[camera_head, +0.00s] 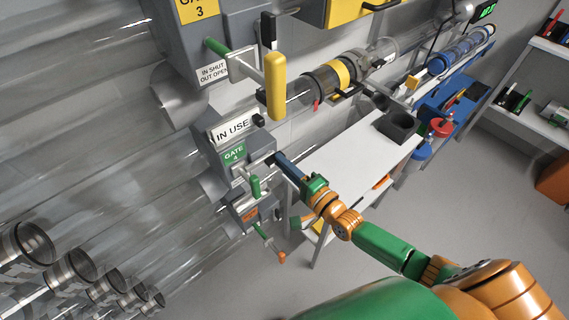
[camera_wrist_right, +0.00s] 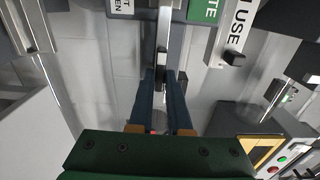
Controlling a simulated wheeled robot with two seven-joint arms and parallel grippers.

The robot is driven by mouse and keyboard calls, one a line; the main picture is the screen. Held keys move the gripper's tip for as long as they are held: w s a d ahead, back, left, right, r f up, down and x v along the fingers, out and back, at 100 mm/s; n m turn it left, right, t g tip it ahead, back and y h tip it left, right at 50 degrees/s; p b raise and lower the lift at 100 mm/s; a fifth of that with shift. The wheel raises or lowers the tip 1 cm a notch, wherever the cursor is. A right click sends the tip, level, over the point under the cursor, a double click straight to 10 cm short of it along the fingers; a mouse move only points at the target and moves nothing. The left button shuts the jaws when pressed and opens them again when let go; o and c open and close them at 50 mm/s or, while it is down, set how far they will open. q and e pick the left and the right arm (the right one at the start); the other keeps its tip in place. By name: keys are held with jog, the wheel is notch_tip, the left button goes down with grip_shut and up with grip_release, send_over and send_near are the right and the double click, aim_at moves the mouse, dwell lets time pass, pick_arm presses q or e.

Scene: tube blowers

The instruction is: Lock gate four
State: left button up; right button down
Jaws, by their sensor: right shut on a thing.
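Gate four is a grey box with a green "GATE 4" label (camera_head: 233,154) and a white "IN USE" sign (camera_head: 232,130) on top, left of centre in the head view. The sign (camera_wrist_right: 239,25) and part of the green label (camera_wrist_right: 204,10) show at the top of the wrist view. My right gripper (camera_head: 277,158) is at the box's right side. In the wrist view its blue fingers (camera_wrist_right: 161,78) are shut on a metal bar (camera_wrist_right: 163,45) that comes out from the box. A green handle (camera_head: 255,187) hangs below the label. My left gripper is not in view.
Another grey box with an orange label (camera_head: 250,213) is just below. A white table (camera_head: 345,150) stands behind my right arm. Clear tubes (camera_head: 80,130) fill the left. The floor at right is open.

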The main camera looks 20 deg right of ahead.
jog(key=c, duration=0.9)
grip_release()
jog(key=shift+a, duration=0.1)
jog(key=shift+o, duration=0.2)
jog(key=v, duration=0.7)
